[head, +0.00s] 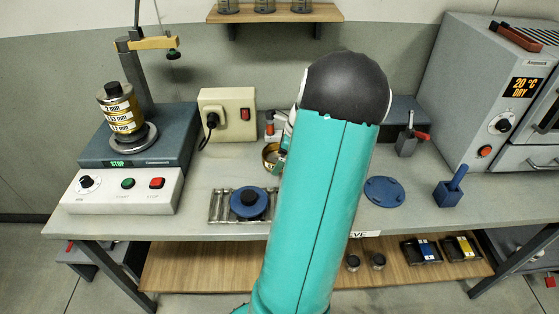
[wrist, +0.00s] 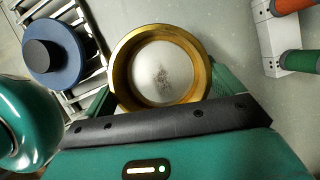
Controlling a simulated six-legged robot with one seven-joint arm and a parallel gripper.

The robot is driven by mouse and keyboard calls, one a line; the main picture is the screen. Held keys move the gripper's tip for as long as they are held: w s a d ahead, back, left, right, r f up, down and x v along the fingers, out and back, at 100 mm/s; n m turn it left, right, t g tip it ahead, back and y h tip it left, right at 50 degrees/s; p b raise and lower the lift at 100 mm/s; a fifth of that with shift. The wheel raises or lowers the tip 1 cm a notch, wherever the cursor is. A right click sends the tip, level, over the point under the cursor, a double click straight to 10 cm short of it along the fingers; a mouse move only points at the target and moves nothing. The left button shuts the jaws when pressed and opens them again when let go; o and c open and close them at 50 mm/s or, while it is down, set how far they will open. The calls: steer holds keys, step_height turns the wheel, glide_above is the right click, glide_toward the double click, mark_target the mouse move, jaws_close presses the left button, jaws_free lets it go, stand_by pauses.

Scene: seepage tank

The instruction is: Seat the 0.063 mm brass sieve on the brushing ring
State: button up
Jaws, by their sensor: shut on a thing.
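The brass sieve (wrist: 160,70) is a round golden ring with a pale mesh and dark specks in its middle. My gripper (wrist: 162,88) is shut on it, with green fingers on either side of its rim. In the head view the sieve (head: 269,156) shows partly at the left of my arm, above the back of the bench; my gripper is mostly hidden there. A flat blue round piece (head: 384,191) lies on the bench right of my arm; I cannot tell whether it is the brushing ring. My arm hides the bench between them.
A blue disc with a black knob (head: 249,204) sits on a metal rack (head: 219,206). A shaker (head: 138,150) with labelled sieves (head: 121,108) stands left. A blue holder (head: 448,193) and an oven (head: 500,90) are at right. A beige switch box (head: 228,113) stands behind.

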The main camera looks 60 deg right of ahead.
steer(key=s+a+r, duration=0.2)
steer(key=r, duration=0.1)
steer(key=a+r, duration=0.1)
steer(key=r, duration=0.1)
steer(key=shift+s+a+r, duration=0.1)
steer(key=shift+s+a, duration=0.1)
steer(key=shift+s, duration=0.2)
steer(key=s+a+r, duration=0.3)
steer(key=s+a, duration=0.2)
steer(key=a, duration=0.1)
steer(key=shift+s+a+r, duration=0.15)
steer(key=shift+a+r, duration=0.1)
steer(key=shift+a, duration=0.1)
steer(key=shift+s, duration=0.1)
